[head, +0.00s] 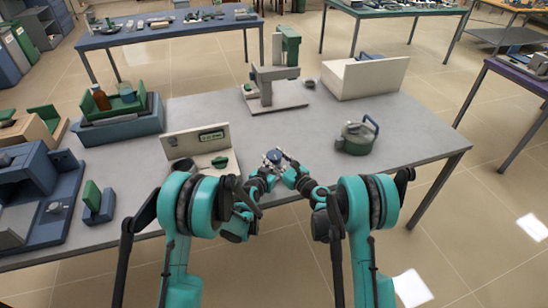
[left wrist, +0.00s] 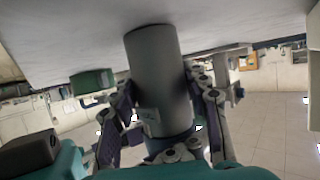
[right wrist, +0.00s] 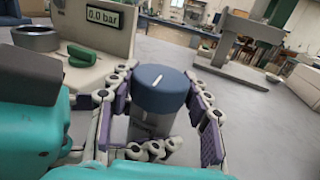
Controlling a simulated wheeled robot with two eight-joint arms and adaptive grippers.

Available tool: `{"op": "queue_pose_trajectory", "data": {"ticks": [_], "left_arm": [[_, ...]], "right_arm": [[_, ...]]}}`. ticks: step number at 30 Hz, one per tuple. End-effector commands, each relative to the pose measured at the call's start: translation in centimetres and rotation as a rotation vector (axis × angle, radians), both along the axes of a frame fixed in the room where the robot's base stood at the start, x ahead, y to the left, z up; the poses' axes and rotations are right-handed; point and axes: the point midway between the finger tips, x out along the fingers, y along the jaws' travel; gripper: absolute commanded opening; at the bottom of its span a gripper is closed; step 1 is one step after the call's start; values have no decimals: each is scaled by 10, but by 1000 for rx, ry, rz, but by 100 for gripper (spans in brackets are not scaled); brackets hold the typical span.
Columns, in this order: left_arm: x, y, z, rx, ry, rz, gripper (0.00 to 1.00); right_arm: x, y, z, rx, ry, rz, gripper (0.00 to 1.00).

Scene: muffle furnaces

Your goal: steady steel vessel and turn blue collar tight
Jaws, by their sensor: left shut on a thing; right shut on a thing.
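The steel vessel (left wrist: 155,65) is a plain grey cylinder upright on the table near its front edge. My left gripper (left wrist: 160,92) is shut on it, with fingers on both sides of the body. The blue collar (right wrist: 160,88) caps the vessel and has a white mark on top. My right gripper (right wrist: 157,82) is shut around the collar from both sides. In the head view, the collar (head: 277,154) shows between my left gripper (head: 264,168) and right gripper (head: 288,168).
A beige panel (right wrist: 85,25) reading 0.0 bar stands just left of the vessel. A green kettle-like pot (head: 357,138) is to the right. A beige stand (head: 266,90) and an open beige box (head: 370,78) are behind.

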Motion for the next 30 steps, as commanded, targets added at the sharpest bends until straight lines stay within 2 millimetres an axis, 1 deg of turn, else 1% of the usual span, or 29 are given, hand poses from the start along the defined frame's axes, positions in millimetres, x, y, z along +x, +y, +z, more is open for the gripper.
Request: {"op": "queue_pose_trajectory", "data": {"ticks": [10,11,12,13,23,26,30], "left_arm": [[0,-1,0,0,1,-2,0],[0,-1,0,0,1,-2,0],[0,-1,0,0,1,-2,0],[0,-1,0,0,1,-2,0],[0,-1,0,0,1,-2,0],[0,-1,0,-1,2,-1,0],[0,-1,0,-1,2,-1,0]], "right_arm": [[0,0,0,0,0,-11,20],[0,0,0,0,0,-11,56],[0,0,0,0,0,-11,67],[0,0,0,0,0,-11,70],[0,0,2,0,0,-11,70],[0,0,12,0,0,-11,70],[0,0,38,0,0,-11,70]]}}
